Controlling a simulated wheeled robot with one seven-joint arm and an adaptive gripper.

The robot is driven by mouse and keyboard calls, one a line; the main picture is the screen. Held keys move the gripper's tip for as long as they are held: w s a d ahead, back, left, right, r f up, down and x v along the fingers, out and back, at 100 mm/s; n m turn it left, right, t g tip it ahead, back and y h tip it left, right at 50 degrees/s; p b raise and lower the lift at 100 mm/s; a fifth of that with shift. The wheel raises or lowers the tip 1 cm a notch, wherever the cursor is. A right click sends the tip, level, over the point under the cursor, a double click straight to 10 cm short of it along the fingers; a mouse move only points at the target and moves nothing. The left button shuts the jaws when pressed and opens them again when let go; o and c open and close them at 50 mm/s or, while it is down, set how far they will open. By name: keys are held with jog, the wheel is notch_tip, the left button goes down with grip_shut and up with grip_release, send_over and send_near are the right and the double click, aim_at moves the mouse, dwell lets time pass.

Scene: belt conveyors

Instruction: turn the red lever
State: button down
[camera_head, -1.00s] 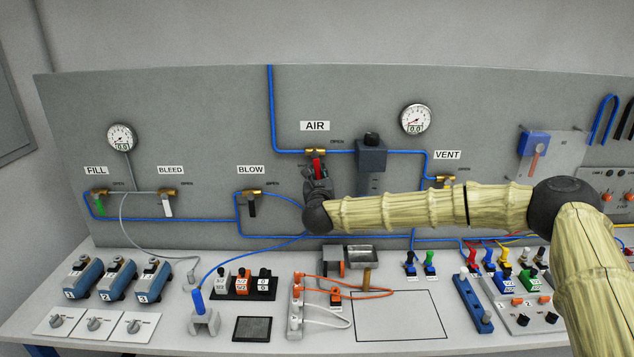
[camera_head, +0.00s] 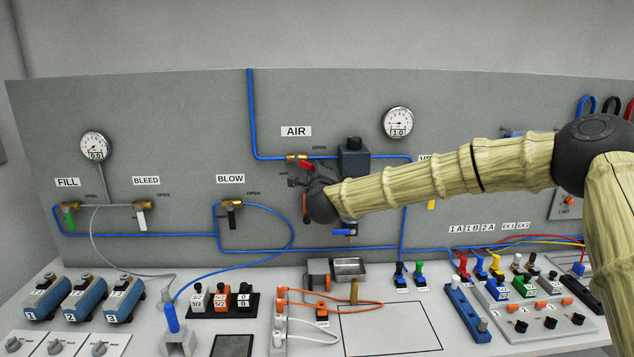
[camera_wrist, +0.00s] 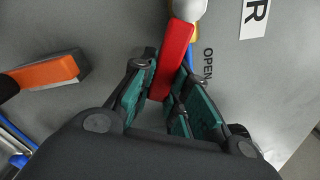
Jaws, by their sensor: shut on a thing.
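The red lever (camera_head: 307,167) sits on the brass AIR valve (camera_head: 294,158) on the grey panel. It is tilted down to the right, toward OPEN. In the wrist view the red lever (camera_wrist: 176,50) runs down between the green-padded fingers. My gripper (camera_wrist: 168,76) is shut on its lower end. In the head view my gripper (camera_head: 312,180) is at the lever, and my dark wrist hides part of that area.
The right gauge (camera_head: 397,122) reads 1.0, and the left gauge (camera_head: 95,146) reads 0.0. A dark box (camera_head: 354,158) is right of the lever. An orange handle (camera_wrist: 48,72) is beside my gripper. My arm covers much of the VENT label.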

aim_at(320, 156)
jog(key=r+n, duration=0.1)
jog(key=n, duration=0.1)
jog(key=r+n, duration=0.1)
jog(key=n, duration=0.1)
jog(key=shift+d+r+b, duration=0.1)
jog(key=shift+d+b, duration=0.2)
jog(key=shift+d, duration=0.05)
jog(key=shift+r+n, duration=0.45)
jog(key=shift+n, duration=0.35)
jog(key=c, duration=1.4)
grip_release()
jog(key=shift+o, duration=0.2)
jog(key=s+d, duration=0.1)
jog(key=s, duration=1.1)
jog(key=shift+r, duration=0.15)
